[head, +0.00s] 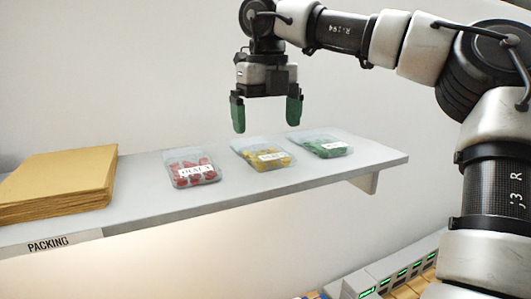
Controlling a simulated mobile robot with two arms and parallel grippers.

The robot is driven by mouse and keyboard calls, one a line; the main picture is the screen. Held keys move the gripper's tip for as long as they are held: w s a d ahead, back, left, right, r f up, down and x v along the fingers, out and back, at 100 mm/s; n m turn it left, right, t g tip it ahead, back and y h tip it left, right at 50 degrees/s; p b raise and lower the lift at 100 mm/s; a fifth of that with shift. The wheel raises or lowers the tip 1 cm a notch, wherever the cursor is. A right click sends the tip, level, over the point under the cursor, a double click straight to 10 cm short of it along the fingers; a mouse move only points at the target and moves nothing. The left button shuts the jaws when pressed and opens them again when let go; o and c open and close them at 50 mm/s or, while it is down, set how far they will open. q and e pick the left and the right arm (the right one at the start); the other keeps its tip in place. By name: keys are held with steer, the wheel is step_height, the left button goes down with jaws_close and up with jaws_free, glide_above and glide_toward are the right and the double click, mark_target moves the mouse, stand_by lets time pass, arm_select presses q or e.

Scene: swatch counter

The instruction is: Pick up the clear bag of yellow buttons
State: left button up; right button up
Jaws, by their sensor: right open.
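The clear bag of yellow buttons (272,161) lies flat on the shelf, in the middle of a row of three bags, with a white label on its front. My right gripper (266,116) is open and empty, its two green fingers pointing down. It hangs above the row, over the yellow bag in the picture and apart from it. A clear bag of red buttons (205,176) lies to the left, and a clear bag of green buttons (327,152) lies to the right. My left gripper is not in view.
A stack of brown envelopes (65,178) sits at the left of the grey shelf (140,195), above a label reading PACKING (48,243). The shelf's right end is clear. Below it at the lower right stand grey units with green displays (401,273).

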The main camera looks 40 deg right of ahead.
mark_target(265, 149)
steer(key=shift+w+a+f+p, duration=0.1)
steer(key=shift+f+p, duration=0.35)
steer(key=shift+f, duration=0.1)
steer(key=shift+w+a+f+p, duration=0.1)
steer(key=shift+f+p, duration=0.3)
steer(key=shift+f, duration=0.15)
steer(key=shift+s+f+p, duration=0.2)
steer(key=shift+f+p, duration=0.25)
steer(key=shift+f, duration=1.2)
steer(key=c, duration=0.7)
steer(key=shift+c, duration=0.7)
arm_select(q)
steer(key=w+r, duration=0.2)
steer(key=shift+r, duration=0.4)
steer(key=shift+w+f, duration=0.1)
arm_select(e)
steer(key=shift+r, duration=0.1)
